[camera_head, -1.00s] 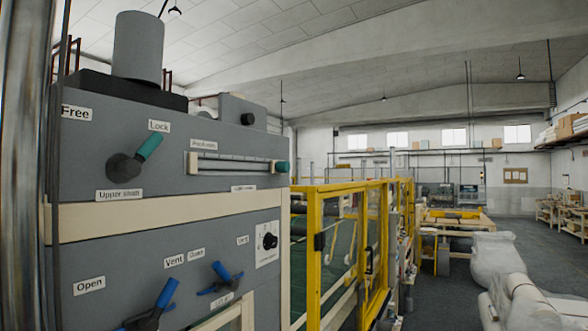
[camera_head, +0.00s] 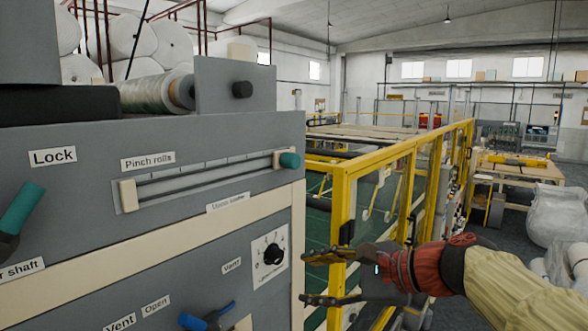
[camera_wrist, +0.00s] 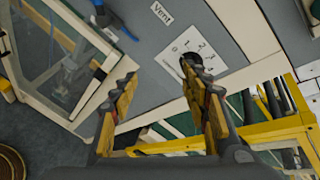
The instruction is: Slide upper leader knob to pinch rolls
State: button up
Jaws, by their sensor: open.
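The upper leader knob (camera_head: 289,160) is a green-teal knob at the right end of a horizontal slot (camera_head: 205,177) on the grey machine panel. The "Pinch rolls" label (camera_head: 148,161) sits above the slot's left end, where a cream end block (camera_head: 128,195) stands. My gripper (camera_head: 305,278) is open and empty, below and slightly right of the knob, near the panel's right edge. In the wrist view my gripper (camera_wrist: 160,92) has its two fingers spread, with the panel's lower part beyond them. The knob does not show in the wrist view.
A black rotary dial (camera_head: 272,254) on a white plate is close to my gripper. A teal lock lever (camera_head: 20,208) and a blue vent handle (camera_head: 207,318) stick out from the panel. A yellow guard frame (camera_head: 345,205) stands right behind my arm.

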aim_at(297, 162)
jog(key=w+d+r+m+t+y+p, duration=0.1)
jog(key=w+r+m+t+y+p, duration=0.2)
jog(key=w+r, duration=0.45)
jog(key=w+d+r+m+y+p, duration=0.1)
jog(key=w+r+m+p, duration=0.25)
jog(key=r, duration=0.75)
jog(key=shift+m, duration=0.45)
jog(key=p+x, duration=0.1)
jog(key=x, duration=0.7)
jog(key=shift+w+r, duration=0.15)
jog(key=shift+r, duration=0.05)
jog(key=c, duration=1.1)
grip_shut()
